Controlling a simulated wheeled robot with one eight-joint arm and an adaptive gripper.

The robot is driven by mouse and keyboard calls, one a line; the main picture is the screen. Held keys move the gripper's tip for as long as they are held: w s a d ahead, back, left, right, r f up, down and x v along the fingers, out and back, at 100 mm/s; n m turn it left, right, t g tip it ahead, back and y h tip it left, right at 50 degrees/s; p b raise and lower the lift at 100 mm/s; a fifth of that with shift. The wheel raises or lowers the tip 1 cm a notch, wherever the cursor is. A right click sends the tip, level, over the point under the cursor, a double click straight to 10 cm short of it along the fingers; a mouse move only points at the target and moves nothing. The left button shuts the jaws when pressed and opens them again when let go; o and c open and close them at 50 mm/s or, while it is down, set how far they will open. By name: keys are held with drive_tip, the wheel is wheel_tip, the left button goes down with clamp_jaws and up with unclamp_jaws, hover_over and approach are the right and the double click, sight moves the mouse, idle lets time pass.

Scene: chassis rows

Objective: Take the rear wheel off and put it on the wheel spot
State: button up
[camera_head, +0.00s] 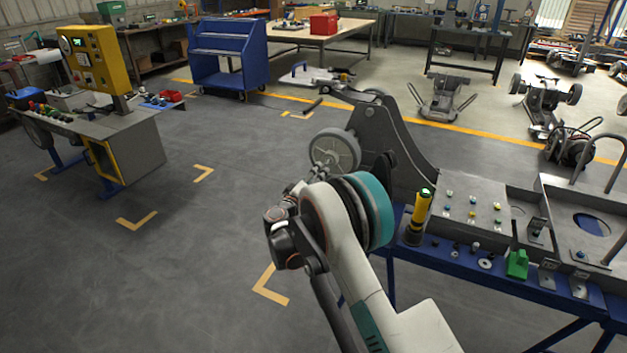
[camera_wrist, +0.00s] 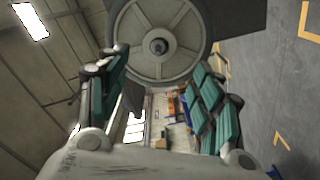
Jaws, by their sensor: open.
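The rear wheel (camera_head: 335,151), a grey spoked disc with a dark hub, is on the dark chassis frame at the near end of the blue stand. In the wrist view the wheel (camera_wrist: 158,42) fills the top middle, with its hub facing me. My gripper (camera_wrist: 160,68) is open, its teal-padded fingers on either side below the hub, with nothing between them. In the head view my gripper (camera_head: 297,190) is just below the wheel, partly hidden by my arm. I cannot tell whether it touches the wheel. I cannot make out which place is the wheel spot.
The blue stand (camera_head: 500,285) on the right carries the chassis, a yellow-black tool (camera_head: 420,215) and a green clamp (camera_head: 517,264). A control desk (camera_head: 115,130) stands at left, a blue cart (camera_head: 229,60) behind. The floor between, with yellow corner marks (camera_head: 137,220), is clear.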

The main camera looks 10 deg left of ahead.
sight(328, 160)
drive_tip(key=x, duration=0.8)
drive_tip(key=shift+w+d+f, duration=0.1)
drive_tip(key=shift+w+f, duration=0.05)
drive_tip(key=shift+b+x, duration=0.45)
drive_tip(key=shift+x, duration=0.85)
drive_tip(key=c, duration=1.2)
drive_tip(key=shift+v, duration=7.05)
